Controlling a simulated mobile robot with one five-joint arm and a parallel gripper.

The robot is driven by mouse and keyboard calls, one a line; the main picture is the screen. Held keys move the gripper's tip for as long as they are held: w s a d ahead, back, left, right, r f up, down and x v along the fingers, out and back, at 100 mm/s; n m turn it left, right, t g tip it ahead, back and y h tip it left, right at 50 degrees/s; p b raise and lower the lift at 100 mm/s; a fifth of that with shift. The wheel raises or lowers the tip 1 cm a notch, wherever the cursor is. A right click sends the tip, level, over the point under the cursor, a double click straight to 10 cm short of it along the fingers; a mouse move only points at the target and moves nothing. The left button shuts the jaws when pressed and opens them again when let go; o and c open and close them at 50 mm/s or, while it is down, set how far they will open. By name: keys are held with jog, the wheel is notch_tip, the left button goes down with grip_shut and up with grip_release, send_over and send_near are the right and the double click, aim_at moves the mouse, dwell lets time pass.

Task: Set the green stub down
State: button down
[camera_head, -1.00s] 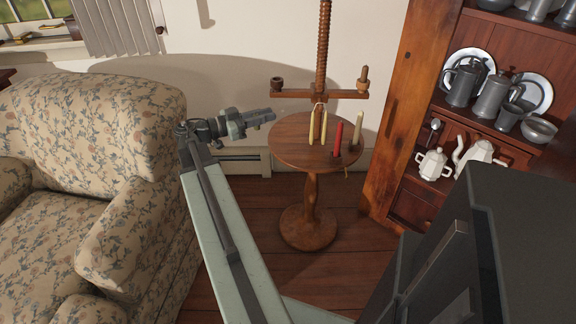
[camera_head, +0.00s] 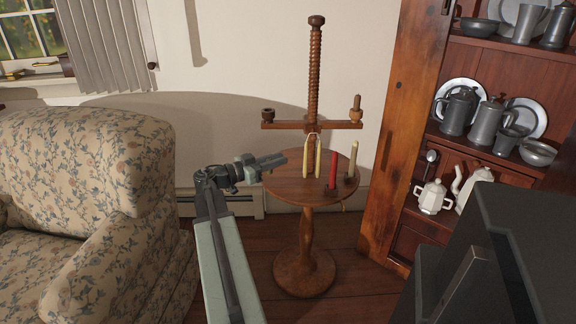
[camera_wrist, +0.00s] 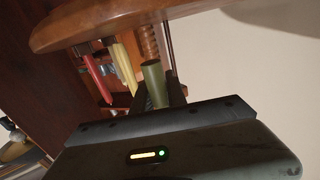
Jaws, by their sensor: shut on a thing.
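The green stub (camera_wrist: 154,82) is a short olive-green cylinder between the fingers of my gripper (camera_wrist: 158,94) in the wrist view. My gripper is shut on it. In the head view my gripper (camera_head: 278,161) is at the left edge of the round wooden table (camera_head: 285,190), apparently above the top. I cannot make out the stub there. The wrist view is turned over, with the table edge (camera_wrist: 100,22) along the top.
A threaded wooden post (camera_head: 314,70) with a crossbar rises behind. A floral armchair (camera_head: 85,170) is left, a pewter cupboard (camera_head: 395,130) right.

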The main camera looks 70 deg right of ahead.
aim_at(288, 176)
jog(key=x, duration=0.4)
jog(key=shift+s+d, duration=0.1)
jog(key=shift+d, duration=0.1)
notch_tip(288, 176, down, 4)
jog(key=b, duration=0.4)
jog(key=shift+r, duration=0.25)
jog(key=shift+f, duration=0.25)
jog(key=c, duration=1.3)
grip_release()
jog(key=shift+r, duration=0.1)
jog(key=shift+c, duration=0.2)
jog(key=shift+a+r+p, duration=0.15)
jog(key=shift+a+p, duration=0.1)
jog(key=shift+p, duration=0.05)
jog(key=v, duration=1.1)
jog(key=shift+w+a, duration=0.25)
jog(key=shift+w, duration=0.05)
